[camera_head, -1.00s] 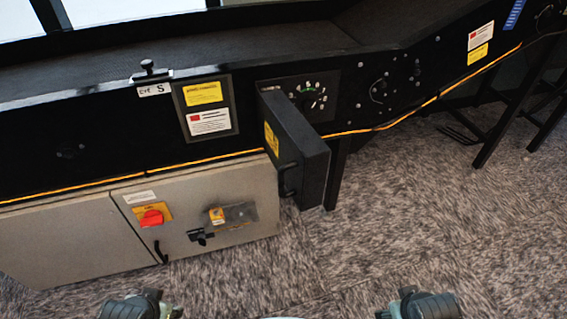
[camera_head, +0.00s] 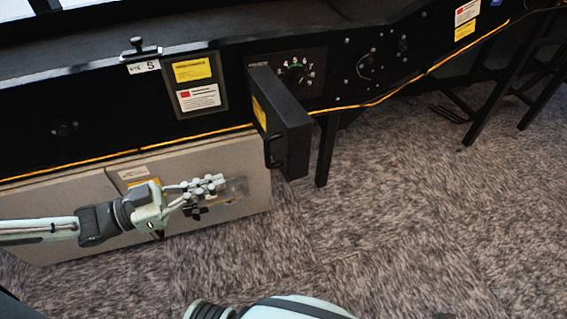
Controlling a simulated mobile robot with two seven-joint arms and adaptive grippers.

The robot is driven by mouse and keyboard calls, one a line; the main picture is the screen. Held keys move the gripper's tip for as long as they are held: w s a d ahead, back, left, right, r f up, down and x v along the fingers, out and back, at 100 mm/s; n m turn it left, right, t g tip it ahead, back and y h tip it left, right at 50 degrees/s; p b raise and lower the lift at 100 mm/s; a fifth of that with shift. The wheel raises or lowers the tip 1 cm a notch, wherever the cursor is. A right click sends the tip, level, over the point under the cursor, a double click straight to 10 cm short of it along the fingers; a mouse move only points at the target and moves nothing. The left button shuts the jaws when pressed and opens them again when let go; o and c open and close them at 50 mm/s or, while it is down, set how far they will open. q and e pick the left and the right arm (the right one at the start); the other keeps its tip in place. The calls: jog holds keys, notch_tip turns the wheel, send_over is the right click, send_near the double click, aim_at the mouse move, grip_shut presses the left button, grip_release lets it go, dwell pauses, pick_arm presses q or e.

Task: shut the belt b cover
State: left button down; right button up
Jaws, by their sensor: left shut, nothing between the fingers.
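The belt b cover (camera_head: 284,122) is a black hinged box-like door with a yellow label and a small black handle. It stands open, swung out from the dark conveyor side beside a dial panel (camera_head: 298,72). My left gripper (camera_head: 222,184) is shut and empty, in front of the grey cabinet, to the left of the cover and a little lower in the picture. It appears apart from the cover. My right gripper does not show; a pale arm part of mine is at the bottom edge.
The conveyor side (camera_head: 110,110) runs across the back with an orange cable along it. A grey cabinet (camera_head: 235,155) is below it at the left. Black stand legs (camera_head: 500,85) are at the right. The carpeted floor (camera_head: 400,210) at front right is clear.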

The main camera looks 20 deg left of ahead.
aim_at(287, 159)
pick_arm(q)
jog(key=b+x, duration=0.1)
jog(key=x, duration=1.1)
jog(key=shift+w, duration=0.1)
jog(key=shift+w+d, duration=0.35)
jog(key=shift+d, duration=0.15)
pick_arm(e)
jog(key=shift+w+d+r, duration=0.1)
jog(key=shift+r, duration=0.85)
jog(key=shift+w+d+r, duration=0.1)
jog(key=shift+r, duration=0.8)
pick_arm(q)
jog(key=shift+w, duration=0.1)
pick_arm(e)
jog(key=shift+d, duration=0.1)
